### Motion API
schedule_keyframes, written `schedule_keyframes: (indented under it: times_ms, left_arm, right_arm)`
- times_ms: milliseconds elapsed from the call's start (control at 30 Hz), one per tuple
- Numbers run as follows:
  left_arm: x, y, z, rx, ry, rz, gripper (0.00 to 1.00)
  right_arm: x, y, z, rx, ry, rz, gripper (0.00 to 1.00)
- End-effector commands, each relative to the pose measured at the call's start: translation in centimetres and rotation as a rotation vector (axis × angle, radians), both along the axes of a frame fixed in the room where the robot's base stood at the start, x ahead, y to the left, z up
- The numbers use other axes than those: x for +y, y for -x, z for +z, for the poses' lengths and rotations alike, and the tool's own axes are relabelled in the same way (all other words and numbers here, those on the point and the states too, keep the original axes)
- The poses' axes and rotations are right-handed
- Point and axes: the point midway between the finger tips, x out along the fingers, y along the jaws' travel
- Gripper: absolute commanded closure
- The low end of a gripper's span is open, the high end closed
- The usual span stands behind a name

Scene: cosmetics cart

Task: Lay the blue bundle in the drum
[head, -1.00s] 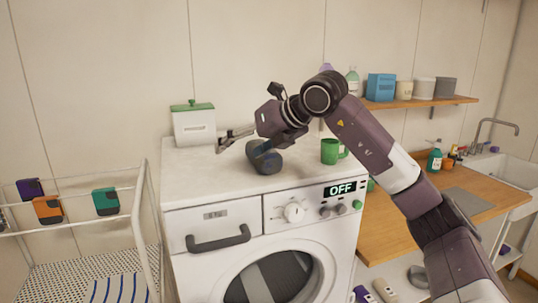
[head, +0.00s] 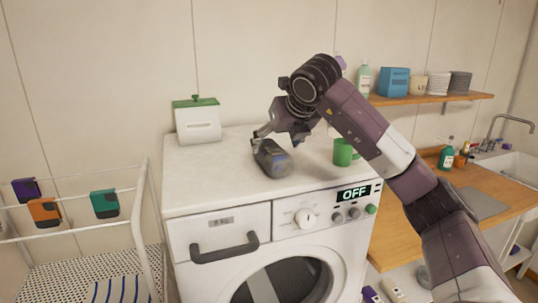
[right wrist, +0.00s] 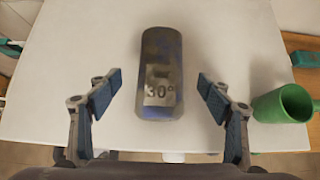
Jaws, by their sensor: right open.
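The blue bundle (head: 272,158) is a dark blue roll lying on top of the white washing machine. In the right wrist view the bundle (right wrist: 161,75) shows a grey label reading 30°. My right gripper (head: 268,133) is just above and behind it in the head view. In the wrist view the open fingers (right wrist: 160,92) stand one on each side of the bundle, with gaps on both sides. The drum (head: 280,283) shows behind the round door at the machine's front; the door looks closed. My left gripper is not in view.
A green mug (head: 343,152) stands right of the bundle on the machine top. A white box with a green lid (head: 198,120) stands at the back left. A white rack (head: 150,215) with hanging colored pouches is at left. The machine's display (head: 354,194) reads OFF.

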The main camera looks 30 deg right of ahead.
Motion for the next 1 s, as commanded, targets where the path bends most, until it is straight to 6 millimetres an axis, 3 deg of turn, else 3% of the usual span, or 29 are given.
schedule_keyframes:
  times_ms: [133, 300, 433, 600, 833, 1000]
  left_arm:
    - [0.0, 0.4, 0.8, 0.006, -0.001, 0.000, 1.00]
    - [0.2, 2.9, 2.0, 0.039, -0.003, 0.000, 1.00]
    - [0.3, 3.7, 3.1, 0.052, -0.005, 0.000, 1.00]
    - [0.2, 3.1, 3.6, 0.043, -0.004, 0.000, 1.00]
    - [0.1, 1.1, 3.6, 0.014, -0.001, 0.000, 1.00]
    - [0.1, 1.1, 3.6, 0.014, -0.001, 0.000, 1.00]
  right_arm:
    - [-0.3, -1.1, -1.2, 0.004, 0.000, -0.001, 0.28]
    - [-0.7, -2.3, -2.5, 0.005, 0.000, 0.000, 0.28]
    - [-1.1, -3.4, -3.9, 0.005, 0.000, -0.001, 0.28]
    - [-1.3, -4.5, -5.3, 0.003, -0.001, 0.001, 0.28]
    - [-1.3, -4.7, -5.5, 0.000, 0.000, 0.001, 0.28]
    - [-1.3, -4.6, -5.5, 0.000, 0.000, 0.001, 0.45]
